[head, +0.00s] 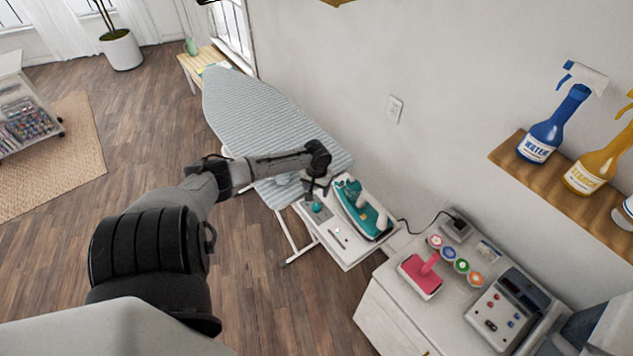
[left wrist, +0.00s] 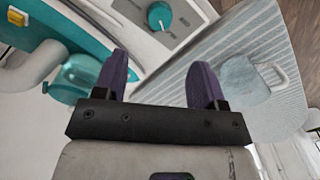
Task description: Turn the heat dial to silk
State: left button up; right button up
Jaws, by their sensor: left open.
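The heat dial is a round teal knob (head: 316,207) on a grey panel at the left of the white iron station (head: 345,250). It also shows at the top of the left wrist view (left wrist: 159,16), with a small white pointer mark; the panel's lettering is too small to read. My left gripper (head: 317,188) is over the station just behind the dial. In the left wrist view its two purple fingers (left wrist: 158,68) are open and empty, with the dial beyond their tips, apart from them. My right gripper is not in view.
A teal iron (head: 352,196) stands on the station right of the dial, close to my gripper. The striped ironing board (head: 265,115) lies behind, with a clear handled cup (left wrist: 245,80) on it.

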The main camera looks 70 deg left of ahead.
pick_arm(q)
jog(key=shift+r, duration=1.45)
jog(key=w+d+r+m+t+y+p, duration=0.15)
jog(key=d+r+m, duration=0.25)
jog(key=d+m, duration=0.4)
jog(key=w+d+r+m+t+y, duration=0.1)
jog(key=d+r+m+t+y, duration=0.25)
jog(key=d, duration=0.75)
jog(key=s+d+r+h+p, duration=0.1)
jog(key=s+d+r+p, duration=0.1)
jog(key=s+d, duration=0.2)
jog(key=s+d+r+g+h+p, duration=0.1)
jog(key=s+d, duration=0.4)
jog(key=d, duration=0.6)
jog(key=s+d+r+h+p, duration=0.3)
jog(key=s+d, duration=0.1)
jog(key=d, duration=0.3)
jog(key=shift+s+d+r+p, duration=0.15)
jog(key=shift+s+d+p, duration=0.1)
jog(key=shift+p, duration=0.15)
